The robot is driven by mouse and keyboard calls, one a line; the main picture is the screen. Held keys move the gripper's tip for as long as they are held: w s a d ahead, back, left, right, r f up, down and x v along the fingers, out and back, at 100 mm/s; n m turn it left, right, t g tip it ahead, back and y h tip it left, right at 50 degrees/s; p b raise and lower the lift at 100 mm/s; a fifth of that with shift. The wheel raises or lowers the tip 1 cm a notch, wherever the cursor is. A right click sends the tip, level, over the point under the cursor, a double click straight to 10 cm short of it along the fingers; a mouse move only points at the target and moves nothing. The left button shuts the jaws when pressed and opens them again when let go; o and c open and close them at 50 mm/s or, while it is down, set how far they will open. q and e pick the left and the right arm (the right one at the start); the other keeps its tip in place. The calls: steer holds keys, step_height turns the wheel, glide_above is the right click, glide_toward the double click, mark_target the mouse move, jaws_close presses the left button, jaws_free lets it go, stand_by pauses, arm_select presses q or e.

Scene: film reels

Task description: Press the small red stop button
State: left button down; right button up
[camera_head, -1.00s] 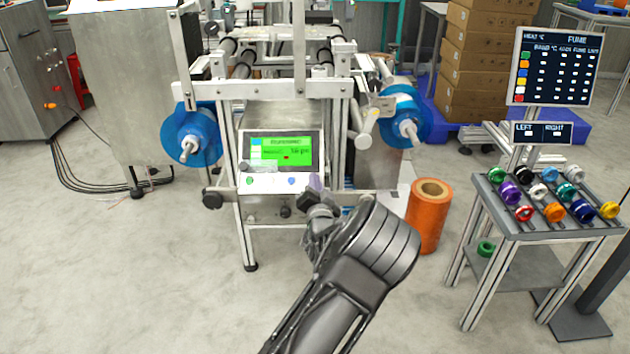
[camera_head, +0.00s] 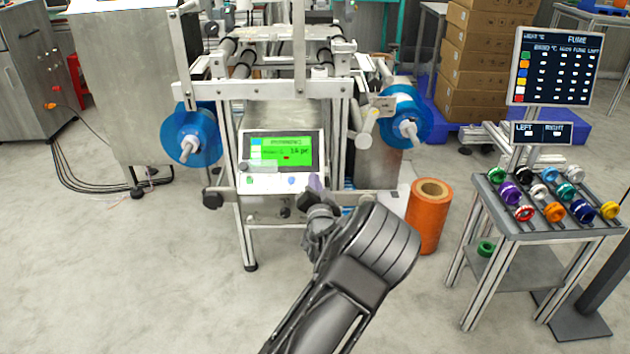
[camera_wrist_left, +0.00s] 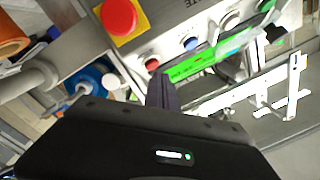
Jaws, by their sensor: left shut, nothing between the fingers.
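My left gripper (camera_head: 314,184) is shut and empty. Its fingertips (camera_wrist_left: 160,78) are at the panel, right beside the small red button in the left wrist view. I cannot tell whether they touch it. In the head view the gripper hides this button. A larger red button (camera_wrist_left: 118,17) on a yellow plate is close by. My right gripper is not in view.
A green-lit screen (camera_head: 283,150) is above the buttons. Blue reels (camera_head: 192,134) and (camera_head: 402,113) are on either side of the machine. An orange roll (camera_head: 427,225) stands on the floor to the right, near a small table (camera_head: 530,228) with coloured rings.

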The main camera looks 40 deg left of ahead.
arm_select(q)
steer(key=shift+w+a+f+b, duration=0.2)
steer(key=shift+f+b, duration=0.15)
steer(key=shift+b, duration=0.05)
steer(key=shift+r, duration=0.1)
stand_by(0.3)
steer(key=shift+s+d+r+p, duration=0.2)
steer(key=shift+d+r+p, duration=0.05)
steer(key=shift+r+p, duration=0.1)
steer(key=s+r+p, duration=0.1)
steer(key=s+d+r+p, duration=0.1)
steer(key=p, duration=0.1)
steer(key=s+d+r+p, duration=0.1)
steer(key=r, duration=0.1)
steer(key=shift+s+d+p, duration=0.2)
steer(key=shift+d+p, duration=0.05)
steer(key=shift+p, duration=0.1)
